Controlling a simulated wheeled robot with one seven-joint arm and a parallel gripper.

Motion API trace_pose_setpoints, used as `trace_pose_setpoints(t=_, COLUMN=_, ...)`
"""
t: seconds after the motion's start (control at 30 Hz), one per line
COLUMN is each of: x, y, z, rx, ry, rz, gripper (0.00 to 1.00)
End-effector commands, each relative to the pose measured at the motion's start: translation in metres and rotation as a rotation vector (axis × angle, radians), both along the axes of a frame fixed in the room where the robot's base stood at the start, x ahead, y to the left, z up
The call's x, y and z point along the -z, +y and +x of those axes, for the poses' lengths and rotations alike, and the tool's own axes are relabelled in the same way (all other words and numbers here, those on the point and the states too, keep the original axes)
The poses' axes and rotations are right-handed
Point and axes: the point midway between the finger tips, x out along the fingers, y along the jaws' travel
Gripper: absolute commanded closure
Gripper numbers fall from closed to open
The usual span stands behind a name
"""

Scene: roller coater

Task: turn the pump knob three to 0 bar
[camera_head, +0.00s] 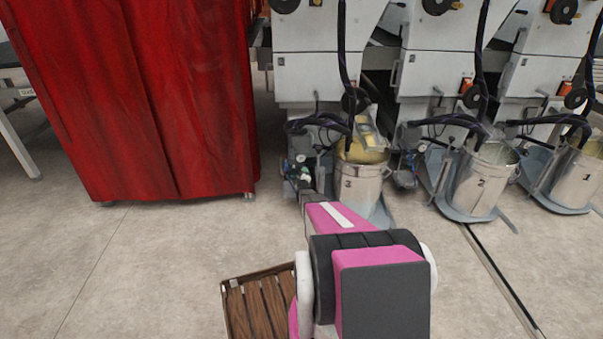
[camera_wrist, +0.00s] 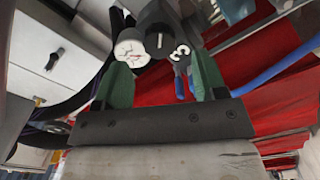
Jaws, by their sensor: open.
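The pump knob (camera_wrist: 158,41) is dark with a pale line mark, seen at the upper middle of the wrist view. A white round gauge (camera_wrist: 132,48) sits left of it, and a white number 3 label (camera_wrist: 180,52) is to its right. My gripper (camera_wrist: 162,66) is open, its two green fingers spread on either side of the knob area. I cannot tell whether they touch anything. In the camera_head view the small pump assembly (camera_head: 298,168) stands left of bucket 3, at the end of my pink arm; the knob is too small to make out there.
A metal bucket marked 3 (camera_head: 360,188) stands right of the pump; bucket 2 (camera_head: 483,185) is farther right. Dark hoses (camera_head: 322,120) hang near the pump. A red curtain (camera_head: 150,100) stands at left. A wooden crate (camera_head: 260,305) lies below. Open floor is at lower left.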

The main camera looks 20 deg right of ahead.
Motion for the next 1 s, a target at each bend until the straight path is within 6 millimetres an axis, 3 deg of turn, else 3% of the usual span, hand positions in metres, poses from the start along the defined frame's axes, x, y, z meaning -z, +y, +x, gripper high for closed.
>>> trace_pose_setpoints(t=0.1, x=-0.002, y=0.008, z=-0.027, rx=0.000, ry=0.000, rz=0.000, gripper=0.35)
trace_pose_setpoints(t=0.3, x=-0.001, y=0.015, z=-0.054, rx=-0.001, ry=0.001, rz=-0.001, gripper=0.35)
trace_pose_setpoints(t=0.83, x=-0.001, y=0.017, z=-0.058, rx=-0.001, ry=0.001, rz=0.000, gripper=0.35)
trace_pose_setpoints(t=1.0, x=-0.015, y=0.032, z=-0.067, rx=-0.014, ry=0.051, rz=0.058, gripper=0.35)
